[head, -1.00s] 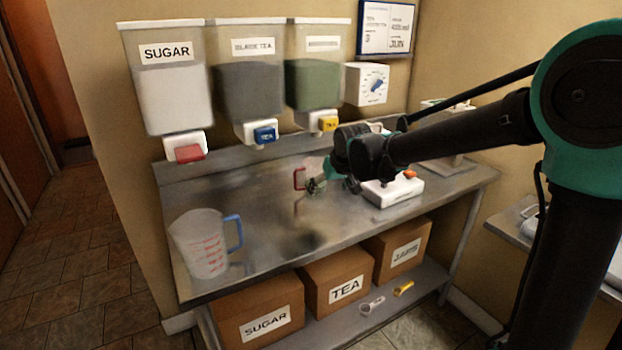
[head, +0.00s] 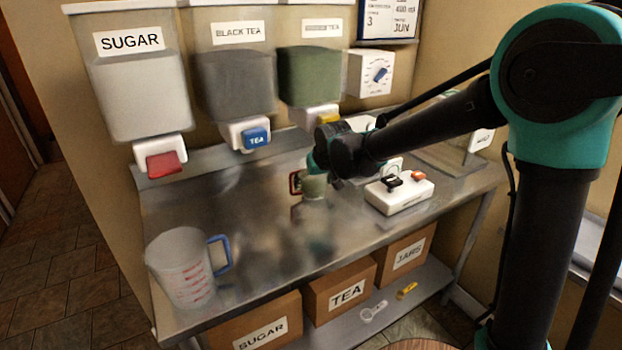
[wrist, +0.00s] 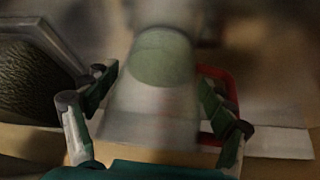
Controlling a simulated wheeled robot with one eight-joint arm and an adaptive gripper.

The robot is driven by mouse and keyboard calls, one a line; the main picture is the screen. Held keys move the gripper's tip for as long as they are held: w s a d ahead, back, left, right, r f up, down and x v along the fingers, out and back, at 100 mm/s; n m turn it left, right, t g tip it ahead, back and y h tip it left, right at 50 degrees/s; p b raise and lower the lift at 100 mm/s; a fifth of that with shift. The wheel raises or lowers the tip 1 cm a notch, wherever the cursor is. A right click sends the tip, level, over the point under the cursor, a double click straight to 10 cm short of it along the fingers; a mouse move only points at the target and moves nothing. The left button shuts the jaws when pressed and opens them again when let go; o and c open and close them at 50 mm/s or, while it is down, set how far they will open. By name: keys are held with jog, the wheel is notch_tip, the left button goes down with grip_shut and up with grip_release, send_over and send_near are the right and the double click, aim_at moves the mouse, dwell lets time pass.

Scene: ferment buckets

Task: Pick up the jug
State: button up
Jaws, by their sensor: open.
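A clear jug with a red handle (head: 296,183) stands on the steel table, partly hidden by my gripper (head: 318,166). Green shows in or through it. In the wrist view the blurred clear jug (wrist: 150,112) lies between the two fingers of my gripper (wrist: 155,88), with its red handle behind the right finger. The gripper is open; whether a finger touches the jug I cannot tell. A second, larger clear jug (head: 182,270) with red marks and a blue handle stands upright at the table's near left corner.
Sugar (head: 138,90), black tea (head: 235,85) and green-filled (head: 310,75) dispensers hang above the steel table (head: 240,215). A white device with an orange button (head: 400,196) stands right of the gripper. Boxes (head: 340,288) and two scoops lie on the shelf below. The table's middle is clear.

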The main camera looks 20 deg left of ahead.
jog(key=shift+w+a+f, duration=0.1)
jog(key=shift+f, duration=0.2)
jog(key=shift+c, duration=0.3)
jog(key=c, duration=1)
jog(key=shift+c, duration=0.2)
jog(key=shift+r, duration=0.15)
